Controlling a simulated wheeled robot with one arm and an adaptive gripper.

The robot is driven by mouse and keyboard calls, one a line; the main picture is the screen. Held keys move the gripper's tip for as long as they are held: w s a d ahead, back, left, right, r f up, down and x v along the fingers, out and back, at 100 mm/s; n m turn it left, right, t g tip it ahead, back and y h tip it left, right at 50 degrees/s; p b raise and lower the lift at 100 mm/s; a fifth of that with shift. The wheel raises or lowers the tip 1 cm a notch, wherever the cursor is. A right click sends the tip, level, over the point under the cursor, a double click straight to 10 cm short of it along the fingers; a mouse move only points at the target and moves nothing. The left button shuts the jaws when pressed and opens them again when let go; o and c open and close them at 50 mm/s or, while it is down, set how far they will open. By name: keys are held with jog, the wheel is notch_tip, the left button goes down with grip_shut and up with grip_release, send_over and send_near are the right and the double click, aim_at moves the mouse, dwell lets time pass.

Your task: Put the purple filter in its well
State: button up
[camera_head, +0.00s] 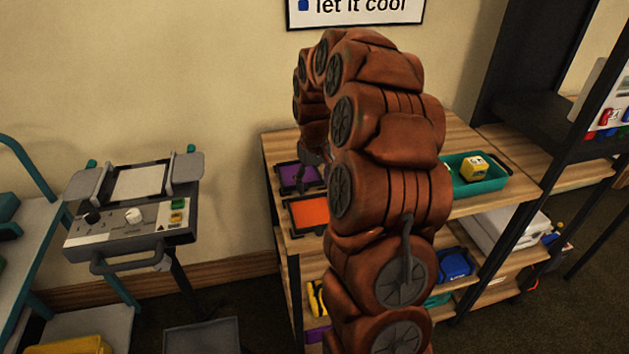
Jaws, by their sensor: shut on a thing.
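The purple filter (293,178), a flat dark-rimmed panel, is at the back left of the wooden shelf unit's top. My gripper (314,168) is at its right side, shut on it. My own arm covers part of the gripper, so the fingertips show only in small part. I cannot tell whether the filter is lifted or still touches the shelf top. No well is clearly marked; a grey stand (130,218) at left holds a pale flat panel (139,182) between two raised side plates.
An orange panel (309,212) lies just in front of the purple one. A teal bin (482,184) with a yellow block (474,168) is on the shelf's right. A teal-framed cart (30,235) is at far left. Floor shows between stand and shelf unit.

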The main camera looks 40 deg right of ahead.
jog(key=shift+f, duration=0.15)
jog(key=o, duration=1.5)
jog(key=shift+c, duration=0.2)
notch_tip(320, 180, up, 12)
jog(key=shift+s, duration=0.1)
